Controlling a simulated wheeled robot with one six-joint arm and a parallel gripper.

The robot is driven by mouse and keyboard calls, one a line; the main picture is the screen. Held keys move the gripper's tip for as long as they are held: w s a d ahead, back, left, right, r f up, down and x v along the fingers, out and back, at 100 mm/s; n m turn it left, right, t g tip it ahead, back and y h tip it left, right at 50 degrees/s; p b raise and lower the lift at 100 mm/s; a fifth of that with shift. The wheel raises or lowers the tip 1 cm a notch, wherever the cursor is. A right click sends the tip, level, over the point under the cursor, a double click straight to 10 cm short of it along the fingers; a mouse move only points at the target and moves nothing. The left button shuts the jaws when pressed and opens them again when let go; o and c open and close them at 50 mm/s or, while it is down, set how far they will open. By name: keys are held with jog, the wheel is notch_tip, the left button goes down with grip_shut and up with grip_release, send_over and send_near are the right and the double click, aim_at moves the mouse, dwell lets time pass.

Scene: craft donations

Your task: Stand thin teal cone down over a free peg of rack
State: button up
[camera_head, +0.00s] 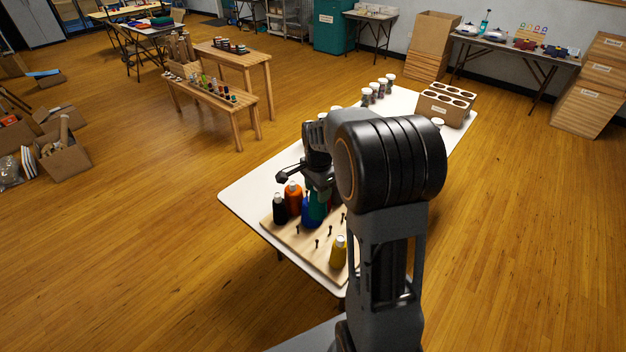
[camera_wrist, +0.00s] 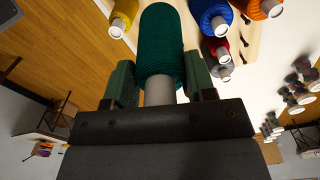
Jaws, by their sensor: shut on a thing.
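The thin teal cone (camera_wrist: 162,45) is upright between the two fingers of my gripper (camera_wrist: 160,84), which is shut on its narrow grey top end. In the head view the teal cone (camera_head: 319,208) hangs under my gripper (camera_head: 319,188), over or at the wooden rack (camera_head: 300,243). I cannot tell whether its base touches the rack or a peg. The rack carries several dark bare pegs (camera_head: 317,243) in front and to the right of the teal cone. My arm hides the rack's right side.
A yellow cone (camera_head: 338,252) stands at the near corner. Several white-topped jars (camera_head: 377,90) and a cardboard box with holes (camera_head: 446,104) stand farther along the white table (camera_head: 246,194).

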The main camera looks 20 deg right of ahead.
notch_tip(320, 180, down, 13)
jog(key=b, duration=0.9)
jog(key=shift+r, duration=0.15)
dwell(0.6)
jog(key=shift+f+b, duration=2.2)
jog(key=shift+f, duration=0.6)
jog(key=shift+f, duration=0.25)
jog(key=o, duration=1.2)
jog(key=shift+o, duration=0.2)
